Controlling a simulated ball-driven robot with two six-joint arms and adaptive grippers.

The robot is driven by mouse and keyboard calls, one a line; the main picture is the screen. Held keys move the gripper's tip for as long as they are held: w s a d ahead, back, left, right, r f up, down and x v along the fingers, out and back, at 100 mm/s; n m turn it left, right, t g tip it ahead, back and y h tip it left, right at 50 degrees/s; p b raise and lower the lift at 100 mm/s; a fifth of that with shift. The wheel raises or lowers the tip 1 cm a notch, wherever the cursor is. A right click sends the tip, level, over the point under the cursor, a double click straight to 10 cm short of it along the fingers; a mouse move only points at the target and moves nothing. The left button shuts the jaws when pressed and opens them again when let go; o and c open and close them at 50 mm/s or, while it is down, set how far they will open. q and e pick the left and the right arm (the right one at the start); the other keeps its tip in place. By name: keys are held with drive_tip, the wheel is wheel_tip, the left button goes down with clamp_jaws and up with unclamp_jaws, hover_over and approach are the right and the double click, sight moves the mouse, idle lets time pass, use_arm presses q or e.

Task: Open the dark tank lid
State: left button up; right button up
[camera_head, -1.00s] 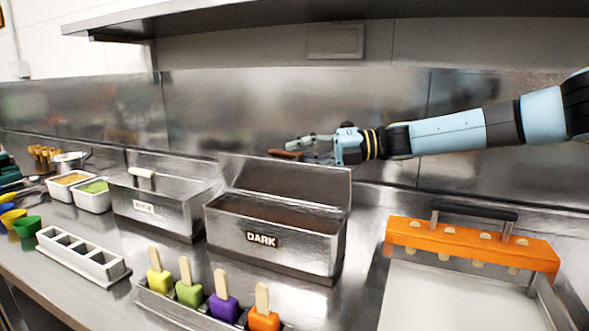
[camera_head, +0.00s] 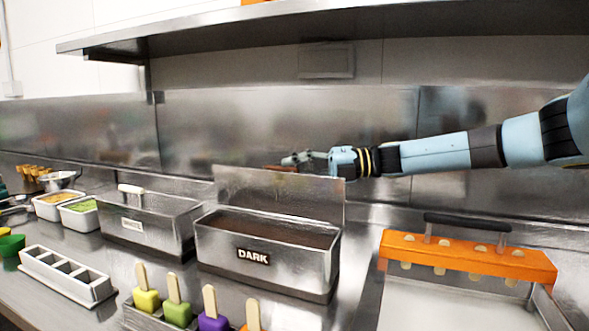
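The dark tank (camera_head: 262,277) is a steel box with a black "DARK" label and brown contents at the center. Its steel lid (camera_head: 250,189) stands raised along the back edge, so the tank is open. My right gripper (camera_head: 290,160) reaches in from the right at the top of the raised lid. A brown piece, possibly the lid's handle, shows by its fingertips. The lid hides the lower part of the gripper, so its grip on that piece is unclear. My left gripper is not in view.
A second steel tank (camera_head: 148,228) with a white handle stands left of the dark tank. Popsicles (camera_head: 178,305) and a slotted mold (camera_head: 66,272) are in front. An orange bar with a black handle (camera_head: 467,254) is at right. A shelf (camera_head: 300,35) overhangs the back.

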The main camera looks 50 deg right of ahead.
drive_tip(key=o, duration=0.3)
drive_tip(key=shift+f, duration=0.1)
